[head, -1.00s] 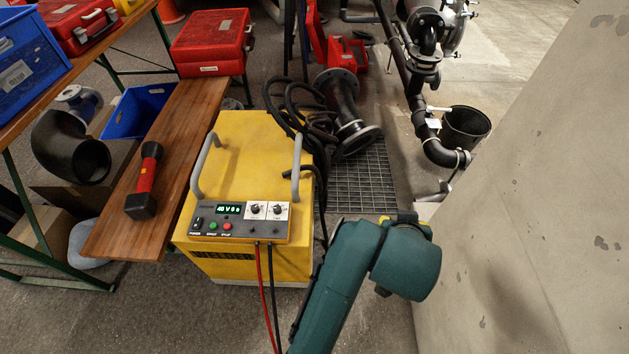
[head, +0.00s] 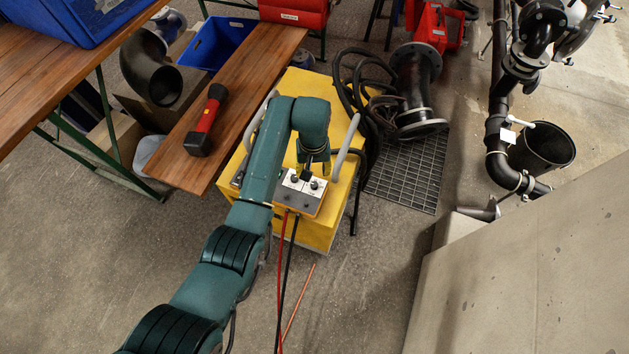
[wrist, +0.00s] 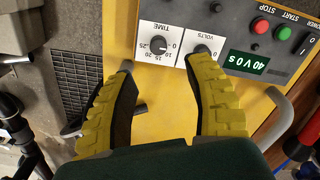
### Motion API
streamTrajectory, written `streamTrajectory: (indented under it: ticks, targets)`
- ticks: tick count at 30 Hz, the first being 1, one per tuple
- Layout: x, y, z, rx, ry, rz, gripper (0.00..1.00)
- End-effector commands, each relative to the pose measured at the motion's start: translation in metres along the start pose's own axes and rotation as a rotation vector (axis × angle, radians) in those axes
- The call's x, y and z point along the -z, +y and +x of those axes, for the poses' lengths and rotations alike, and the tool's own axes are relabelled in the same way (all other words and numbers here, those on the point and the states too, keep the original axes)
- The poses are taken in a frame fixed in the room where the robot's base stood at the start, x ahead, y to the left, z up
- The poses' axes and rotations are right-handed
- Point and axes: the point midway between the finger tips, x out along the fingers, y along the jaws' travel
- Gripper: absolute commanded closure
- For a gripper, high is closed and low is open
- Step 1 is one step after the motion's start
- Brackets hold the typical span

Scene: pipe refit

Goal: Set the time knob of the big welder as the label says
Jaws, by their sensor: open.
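The big yellow welder (head: 318,234) stands on the floor, partly behind my arm. Its grey panel has two knobs on white plates. The time knob (wrist: 158,46) appears upside down in the wrist view, with numbers around it; in the head view it is the right knob (head: 314,184). The volts knob (wrist: 200,50) is beside it. The display (wrist: 248,62) seems to read 40 V 0 s. My gripper (wrist: 160,68) is open and empty, its yellow fingers on either side of the time knob in the picture, the right one overlapping the volts knob. Contact is not visible.
Two grey handles (head: 347,148) rise from the welder's sides. Red and black cables (head: 287,262) hang from its front. A white tag (head: 507,136) hangs on the black pipe, unreadable. A bench with a red torch (head: 206,122) is left; a concrete wall (head: 540,270) is right.

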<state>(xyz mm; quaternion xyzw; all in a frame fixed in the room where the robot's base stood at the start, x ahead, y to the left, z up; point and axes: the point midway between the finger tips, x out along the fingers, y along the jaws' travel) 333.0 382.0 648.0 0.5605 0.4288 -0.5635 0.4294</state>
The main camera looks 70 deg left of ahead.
Motion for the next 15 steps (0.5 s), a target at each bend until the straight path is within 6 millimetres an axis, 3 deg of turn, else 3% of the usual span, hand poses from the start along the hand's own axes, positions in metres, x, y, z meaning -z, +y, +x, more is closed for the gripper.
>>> streamTrajectory:
  ticks: [1,6,10,15]
  targets:
    - [0.000,0.000,0.019,0.000,0.000,0.000,0.47]
    - [0.001,0.001,0.060,-0.001,0.002,0.001,0.47]
    - [0.001,0.001,0.082,-0.001,0.002,0.001,0.47]
    - [0.001,0.001,0.093,-0.001,0.003,0.001,0.47]
